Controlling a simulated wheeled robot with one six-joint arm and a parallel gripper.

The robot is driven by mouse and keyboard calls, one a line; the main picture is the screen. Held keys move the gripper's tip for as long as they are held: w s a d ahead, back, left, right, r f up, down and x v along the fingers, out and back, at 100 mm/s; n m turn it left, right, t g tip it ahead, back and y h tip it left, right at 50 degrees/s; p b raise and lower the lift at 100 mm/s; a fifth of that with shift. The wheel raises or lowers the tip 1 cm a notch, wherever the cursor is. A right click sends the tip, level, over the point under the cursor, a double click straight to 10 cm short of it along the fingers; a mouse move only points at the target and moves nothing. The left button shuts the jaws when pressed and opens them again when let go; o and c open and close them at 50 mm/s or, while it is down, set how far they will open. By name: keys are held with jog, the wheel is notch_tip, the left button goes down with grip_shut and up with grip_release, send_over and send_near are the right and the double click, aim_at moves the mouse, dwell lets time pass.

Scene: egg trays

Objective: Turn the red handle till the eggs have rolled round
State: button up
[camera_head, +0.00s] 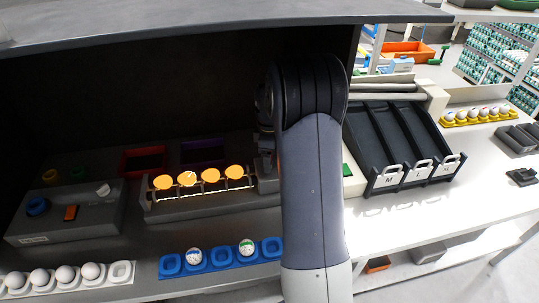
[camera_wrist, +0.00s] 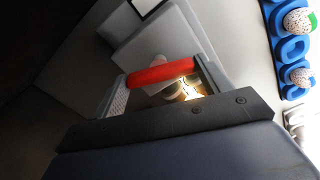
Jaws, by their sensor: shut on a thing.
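The red handle (camera_wrist: 158,73) shows in the wrist view as a short red bar. My gripper (camera_wrist: 162,80) is shut on it, with one finger at each end of the bar. In the head view my arm hides the handle and most of my gripper. Several eggs (camera_head: 187,179) glow orange in a row on the grey roller stand (camera_head: 215,204), just left of my arm. Whether they are turning cannot be told from these frames.
A blue tray (camera_head: 221,257) with two marked eggs and a white tray (camera_head: 121,272) with white eggs lie in front. A dark sorting chute (camera_head: 391,128) stands right. A dark hood (camera_head: 180,30) overhangs the stand.

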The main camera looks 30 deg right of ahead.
jog(key=shift+m, duration=0.3)
jog(key=m+b, duration=0.1)
jog(key=m, duration=0.3)
jog(key=shift+m, duration=0.3)
jog(key=m, duration=0.4)
jog(key=shift+m, duration=0.3)
jog(key=m, duration=0.4)
jog(key=shift+b, duration=0.35)
jog(key=m, duration=0.4)
jog(key=shift+m, duration=0.6)
jog(key=o, duration=1)
